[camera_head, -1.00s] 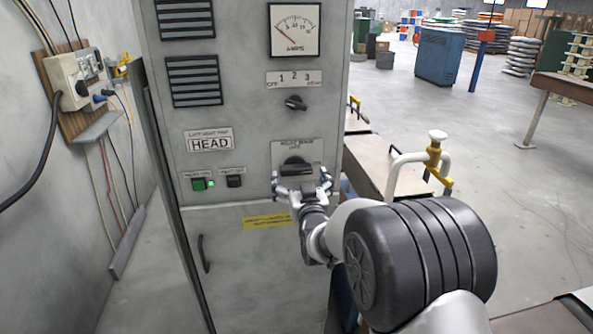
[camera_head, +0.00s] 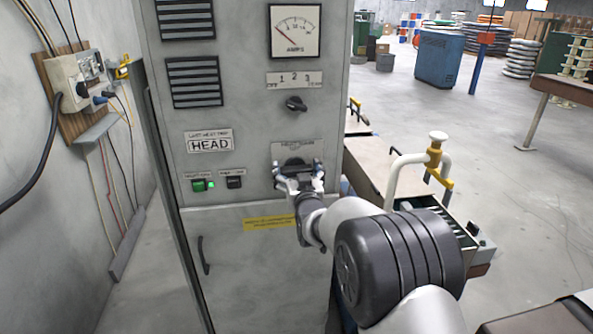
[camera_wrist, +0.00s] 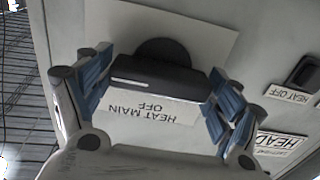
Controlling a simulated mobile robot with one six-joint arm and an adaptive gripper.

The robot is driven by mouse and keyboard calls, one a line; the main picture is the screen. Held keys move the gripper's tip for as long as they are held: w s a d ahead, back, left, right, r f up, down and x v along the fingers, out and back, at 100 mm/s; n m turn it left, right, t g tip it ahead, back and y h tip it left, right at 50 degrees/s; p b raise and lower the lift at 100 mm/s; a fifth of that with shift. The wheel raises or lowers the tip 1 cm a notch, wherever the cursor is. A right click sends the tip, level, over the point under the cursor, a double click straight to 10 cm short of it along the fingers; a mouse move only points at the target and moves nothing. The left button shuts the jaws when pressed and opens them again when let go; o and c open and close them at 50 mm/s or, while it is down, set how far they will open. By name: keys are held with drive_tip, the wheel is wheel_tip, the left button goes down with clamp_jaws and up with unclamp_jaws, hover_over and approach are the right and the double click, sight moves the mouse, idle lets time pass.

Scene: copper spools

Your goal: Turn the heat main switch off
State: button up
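The heat main switch (camera_head: 295,162) is a black rotary knob on a pale plate on the grey cabinet front. In the head view my gripper (camera_head: 297,175) is in front of it and hides much of it. In the wrist view the knob's bar (camera_wrist: 155,75) lies nearly level between my gripper's blue-padded fingers (camera_wrist: 160,85). The fingers are wide apart, one at each end of the bar. Whether the pads touch it is hard to tell. The "HEAT MAIN OFF" label (camera_wrist: 150,106) shows upside down there.
A smaller selector knob (camera_head: 296,104) and an amps meter (camera_head: 295,31) are above. A lit green button (camera_head: 199,185) and a black heat-off button (camera_head: 234,182) are to the left. A bench with a white-and-yellow pipe frame (camera_head: 434,160) stands right of the cabinet.

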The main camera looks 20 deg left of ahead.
drive_tip(key=c, duration=0.6)
drive_tip(key=shift+n+b, duration=0.3)
drive_tip(key=shift+b, duration=0.1)
drive_tip(key=n+b, duration=0.2)
drive_tip(key=shift+f+n+b, duration=0.1)
drive_tip(key=shift+n+b, duration=0.2)
drive_tip(key=shift+n, duration=0.1)
drive_tip(key=n+b, duration=0.2)
drive_tip(key=n, duration=0.2)
drive_tip(key=shift+s+a+n+b, duration=0.1)
drive_tip(key=shift+a+n+b, duration=0.05)
drive_tip(key=shift+n+b, duration=0.2)
drive_tip(key=n+b, duration=0.1)
drive_tip(key=n, duration=0.3)
drive_tip(key=shift+b, duration=0.35)
drive_tip(key=n, duration=0.5)
drive_tip(key=shift+a+f+n, duration=0.1)
drive_tip(key=shift+n, duration=0.25)
drive_tip(key=o, duration=1)
